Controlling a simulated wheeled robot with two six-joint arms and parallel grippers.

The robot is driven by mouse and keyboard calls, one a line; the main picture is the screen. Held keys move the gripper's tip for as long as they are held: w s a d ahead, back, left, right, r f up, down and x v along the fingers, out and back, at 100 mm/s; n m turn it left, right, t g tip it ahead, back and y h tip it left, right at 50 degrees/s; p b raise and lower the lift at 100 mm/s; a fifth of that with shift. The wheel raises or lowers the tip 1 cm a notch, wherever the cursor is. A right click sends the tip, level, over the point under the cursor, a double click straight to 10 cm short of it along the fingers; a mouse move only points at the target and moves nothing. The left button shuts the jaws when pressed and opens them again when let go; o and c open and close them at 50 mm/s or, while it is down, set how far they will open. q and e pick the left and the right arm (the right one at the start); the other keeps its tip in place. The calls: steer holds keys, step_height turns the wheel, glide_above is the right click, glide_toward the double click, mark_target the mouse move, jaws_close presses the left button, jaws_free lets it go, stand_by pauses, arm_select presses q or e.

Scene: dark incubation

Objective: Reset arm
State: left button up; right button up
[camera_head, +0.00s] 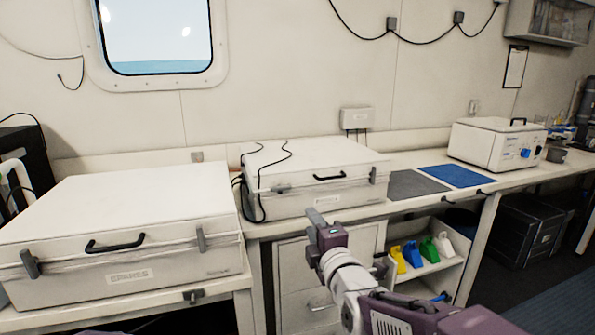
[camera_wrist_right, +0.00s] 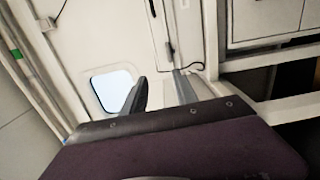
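My right arm comes in from the bottom right of the head view, purple and white. Its right gripper (camera_head: 316,220) is raised in front of the drawer cabinet and the middle white case, touching nothing that I can see. In the right wrist view the two fingers of the right gripper (camera_wrist_right: 160,90) stand apart with only wall between them, so it is open and empty. My left gripper is not in view.
A large white case (camera_head: 120,215) stands at left, and a second white case (camera_head: 315,170) in the middle. A grey mat (camera_head: 415,184) and blue mat (camera_head: 458,175) lie on the counter beside a white device (camera_head: 495,142). Colored bottles (camera_head: 428,250) stand on the shelf below.

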steer(key=d+r+m+g+h+p, duration=0.35)
steer(key=d+p, duration=0.55)
steer(key=p, duration=0.3)
steer(key=s+d+f+m+g+p, duration=0.1)
steer(key=s+f+m+g, duration=0.3)
steer(key=s, duration=0.4)
steer(key=s+d+f+m+g+h+p, duration=0.1)
steer(key=s+d+f+m+g+p, duration=0.1)
steer(key=s+f+m, duration=0.4)
steer(key=s+d+f+m+g+p, duration=0.2)
steer(key=s+f+m+g, duration=0.4)
steer(key=s, duration=0.5)
steer(key=shift+m+g+p, duration=0.35)
steer(key=shift+m+p, duration=0.15)
steer(key=shift+m, duration=0.65)
steer(key=shift+w+d+f, duration=0.1)
steer(key=shift+w, duration=0.05)
